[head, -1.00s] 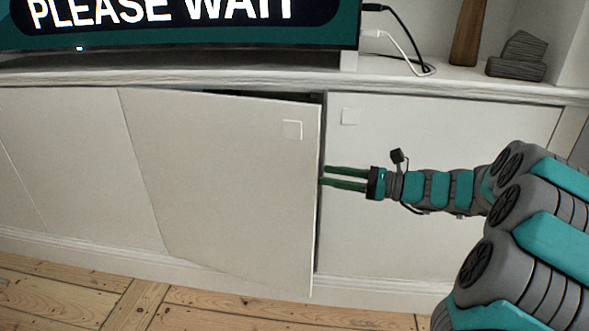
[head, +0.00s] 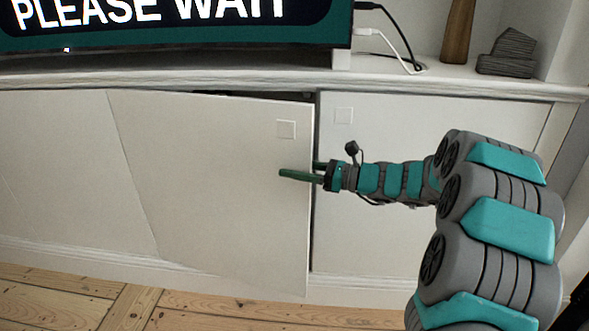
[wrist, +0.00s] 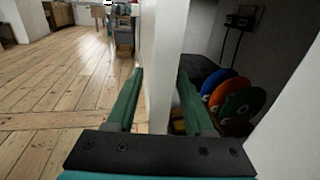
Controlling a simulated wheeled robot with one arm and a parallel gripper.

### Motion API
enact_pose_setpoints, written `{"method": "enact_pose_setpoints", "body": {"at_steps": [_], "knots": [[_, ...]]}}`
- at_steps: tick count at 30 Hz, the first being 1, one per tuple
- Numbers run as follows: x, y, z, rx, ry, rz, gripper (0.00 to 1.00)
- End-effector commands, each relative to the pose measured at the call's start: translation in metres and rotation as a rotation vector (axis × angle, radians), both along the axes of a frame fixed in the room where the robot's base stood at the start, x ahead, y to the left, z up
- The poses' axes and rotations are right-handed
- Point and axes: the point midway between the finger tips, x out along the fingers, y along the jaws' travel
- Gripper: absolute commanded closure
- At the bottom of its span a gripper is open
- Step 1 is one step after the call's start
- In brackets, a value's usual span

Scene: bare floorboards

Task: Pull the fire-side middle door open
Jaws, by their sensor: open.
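The white middle door (head: 215,190) stands slightly ajar, its free edge on the right and a narrow dark gap along its top and side. A small square plate (head: 286,129) sits near its upper right corner. My gripper (head: 300,170) is open around the door's free edge. One green finger is in front of the door face; the other goes behind the edge and its tip is hidden in the head view. In the wrist view the door edge (wrist: 162,75) stands between the fingers, the left finger outside over the floor and the right finger inside the cupboard. Contact cannot be told.
A closed white door (head: 385,220) lies right of the gap. Inside the cupboard are several coloured discs (wrist: 235,100). A screen (head: 170,25) stands on the cabinet top (head: 430,85). Bare floorboards (wrist: 60,80) in front are clear.

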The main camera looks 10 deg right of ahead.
Motion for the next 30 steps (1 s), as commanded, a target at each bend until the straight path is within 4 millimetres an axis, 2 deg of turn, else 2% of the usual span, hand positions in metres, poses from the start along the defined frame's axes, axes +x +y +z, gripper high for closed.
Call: {"method": "enact_pose_setpoints", "body": {"at_steps": [3, 17, 30], "knots": [[-0.0001, -0.0002, 0.0000, 0.000, 0.000, 0.000, 0.50], [-0.0002, -0.0003, -0.0001, 0.000, 0.000, 0.000, 1.00], [-0.0002, -0.0004, -0.0001, 0.000, 0.000, 0.000, 1.00]]}}
